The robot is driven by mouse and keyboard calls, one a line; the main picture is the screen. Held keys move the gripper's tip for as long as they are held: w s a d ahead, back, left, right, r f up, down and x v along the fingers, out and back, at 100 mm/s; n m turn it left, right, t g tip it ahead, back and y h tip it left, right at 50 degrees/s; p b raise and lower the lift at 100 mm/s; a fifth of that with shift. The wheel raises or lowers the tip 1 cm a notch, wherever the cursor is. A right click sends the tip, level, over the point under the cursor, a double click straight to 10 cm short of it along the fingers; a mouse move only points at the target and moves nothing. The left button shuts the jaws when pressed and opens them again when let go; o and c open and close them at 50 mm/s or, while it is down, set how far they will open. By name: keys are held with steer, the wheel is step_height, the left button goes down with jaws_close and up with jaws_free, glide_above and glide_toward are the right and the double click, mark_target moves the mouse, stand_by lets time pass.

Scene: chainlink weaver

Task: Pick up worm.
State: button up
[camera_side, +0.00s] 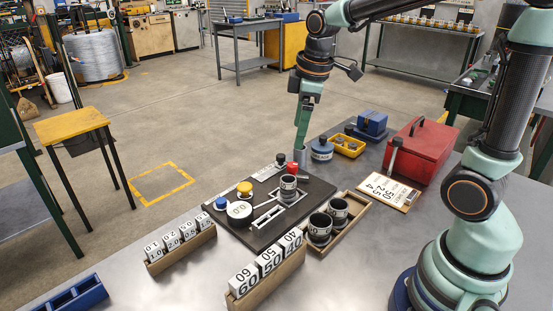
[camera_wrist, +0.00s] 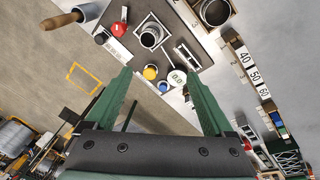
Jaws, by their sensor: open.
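My gripper (camera_side: 302,143) hangs over the far edge of the bench, beyond the dark board (camera_side: 262,243), pointing down. In the wrist view its two green fingers (camera_wrist: 158,77) are spread with nothing between them. A dark hollow cylinder with a white number label (camera_side: 288,188) stands upright in a frame on the board; it also shows in the wrist view (camera_wrist: 151,37). Two similar cylinders (camera_side: 320,227) (camera_side: 338,212) stand in a wooden tray (camera_side: 349,232). No part is marked as the worm, so I cannot tell which one it is. The gripper is apart from these cylinders.
Red (camera_side: 292,168), yellow (camera_side: 244,188) and blue (camera_side: 221,203) knobs and a white dial (camera_side: 239,211) stand on the board. Number blocks (camera_side: 268,261) line the near side. A blue-lidded pot (camera_side: 321,150), yellow bin (camera_side: 348,146) and red toolbox (camera_side: 421,152) stand right of the gripper.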

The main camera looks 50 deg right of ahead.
steer(key=w+d+f+n+g, duration=0.2)
steer(key=w+d+f+n, duration=0.1)
steer(key=w+f+n, duration=0.35)
glide_above(288, 188)
steer(key=w+d, duration=0.2)
step_height(288, 188, down, 8)
steer(key=shift+a, duration=0.1)
steer(key=shift+s+a+f, duration=0.1)
steer(key=shift+s+f, duration=0.05)
steer(key=shift+f, duration=1.2)
steer(key=shift+s+a+f, duration=0.1)
steer(key=shift+s+f, duration=0.05)
steer(key=shift+f, duration=1.2)
steer(key=shift+c, duration=0.4)
steer(key=shift+r, duration=0.1)
jaws_close()
